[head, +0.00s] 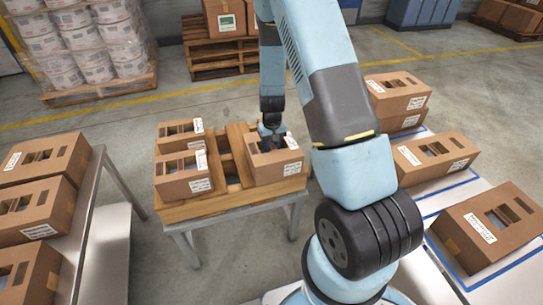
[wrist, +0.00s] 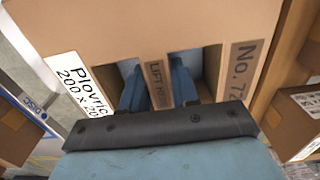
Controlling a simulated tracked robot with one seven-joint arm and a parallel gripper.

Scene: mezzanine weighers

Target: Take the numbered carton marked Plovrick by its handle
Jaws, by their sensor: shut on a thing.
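The carton marked Plovrick (wrist: 150,28) fills the upper wrist view. Its white label (wrist: 80,85) reads "Plovric" and "200 x 20", cut off, and a brown strip at the right reads "No. 72", cut off. Between two openings runs the handle strip (wrist: 158,84), marked "LIFT HERE". My gripper (wrist: 159,92) has one finger in each opening and is shut on the handle strip. In the head view the carton (head: 276,171) is at the right end of the slatted wooden pallet, with my gripper (head: 270,135) at its top. I cannot tell whether it touches the slats.
Two similar cartons (head: 183,178) stand on the pallet's left side (head: 222,204). More cartons stand on the left table (head: 104,235) and on the right table (head: 425,200). A pallet of white tubs (head: 95,45) stands at the back left. Bare slats separate the held carton from its left neighbours.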

